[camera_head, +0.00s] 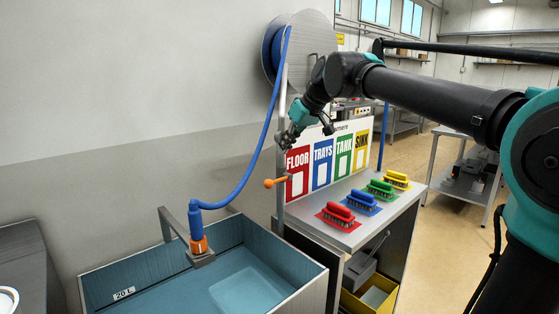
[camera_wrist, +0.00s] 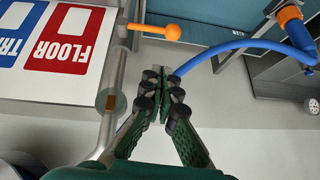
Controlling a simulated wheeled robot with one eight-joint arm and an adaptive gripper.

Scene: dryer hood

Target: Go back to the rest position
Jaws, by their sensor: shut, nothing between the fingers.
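My gripper (camera_head: 284,139) is shut and empty in the head view, in front of the hose reel and just above the left part of the sign board. In the wrist view my gripper (camera_wrist: 164,92) shows with its green fingers together. An orange-knobbed lever (camera_wrist: 168,32) lies beyond the fingertips, apart from them. The same lever (camera_head: 276,182) is below my gripper in the head view. My arm (camera_head: 430,95) reaches in from the right.
A blue hose (camera_head: 258,150) hangs from the reel (camera_head: 310,35) to an orange nozzle (camera_head: 198,244) at the tank (camera_head: 300,292). A sign board (camera_head: 328,158) stands behind several coloured brushes (camera_head: 338,213) on a steel bench. A metal post (camera_wrist: 128,60) runs close beside my fingers.

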